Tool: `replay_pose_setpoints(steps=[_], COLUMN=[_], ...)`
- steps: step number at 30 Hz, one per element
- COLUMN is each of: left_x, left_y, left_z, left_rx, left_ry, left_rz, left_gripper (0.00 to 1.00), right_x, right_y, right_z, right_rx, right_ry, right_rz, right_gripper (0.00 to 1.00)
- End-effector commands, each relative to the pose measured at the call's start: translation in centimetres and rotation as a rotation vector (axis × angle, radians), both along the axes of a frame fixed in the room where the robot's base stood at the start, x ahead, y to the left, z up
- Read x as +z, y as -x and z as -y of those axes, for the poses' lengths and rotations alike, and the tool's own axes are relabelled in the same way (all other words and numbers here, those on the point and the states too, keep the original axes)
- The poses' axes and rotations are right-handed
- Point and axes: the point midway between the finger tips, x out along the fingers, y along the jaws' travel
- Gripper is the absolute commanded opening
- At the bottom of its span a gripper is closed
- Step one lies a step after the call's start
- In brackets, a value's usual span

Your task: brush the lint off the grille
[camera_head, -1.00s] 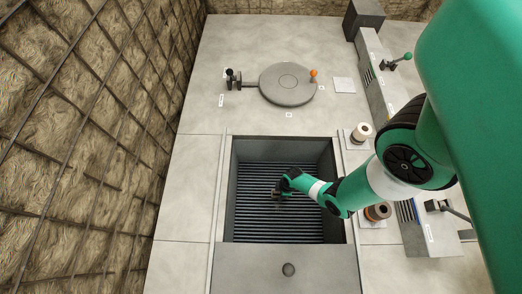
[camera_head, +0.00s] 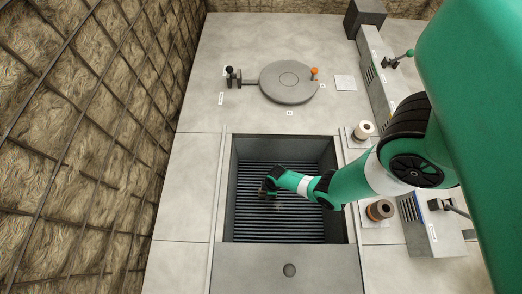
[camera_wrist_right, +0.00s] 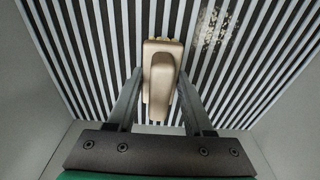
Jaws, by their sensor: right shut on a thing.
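The grille (camera_head: 290,230) is a set of dark parallel slats at the bottom of a recessed grey box; its slats also fill the right wrist view (camera_wrist_right: 100,60). My right gripper (camera_head: 266,190) is down in the recess, over the left-middle of the grille. In the right wrist view, my right gripper (camera_wrist_right: 160,74) is shut on a tan brush (camera_wrist_right: 160,88). The brush's far end is against or just above the slats; I cannot tell which. A pale speckled patch of lint (camera_wrist_right: 212,28) lies on the slats to the right of the brush. My left gripper is out of view.
Grey walls (camera_head: 226,190) enclose the grille. A round lid (camera_head: 287,84) lies behind. Two spools (camera_head: 361,131) (camera_head: 380,209) and a lever box (camera_head: 416,226) stand at right. A mesh-covered wall (camera_head: 80,130) is at left.

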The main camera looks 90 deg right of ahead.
Motion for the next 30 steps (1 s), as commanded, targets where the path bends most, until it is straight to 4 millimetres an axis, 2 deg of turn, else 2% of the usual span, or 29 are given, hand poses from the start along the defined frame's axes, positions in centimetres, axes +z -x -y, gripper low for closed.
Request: replay_pose_setpoints(steps=[12, 21, 25, 30], left_x=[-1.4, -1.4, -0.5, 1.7], left_y=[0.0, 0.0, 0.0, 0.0], left_z=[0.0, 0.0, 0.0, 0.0], left_rx=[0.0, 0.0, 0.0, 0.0], left_ry=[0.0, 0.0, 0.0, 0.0], left_rz=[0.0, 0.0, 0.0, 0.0], left_gripper=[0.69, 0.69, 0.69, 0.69], right_x=[-0.4, -0.3, 0.6, 2.9], right_y=[-3.3, -3.4, -3.4, -3.4], right_z=[-0.1, -0.2, -0.2, -0.2], right_rx=[0.001, -0.001, 0.0, 0.0], right_ry=[0.0, 0.0, 0.0, 0.0], right_rz=[0.001, 0.001, 0.002, 0.001], right_gripper=[0.0, 0.0, 0.0, 0.0])
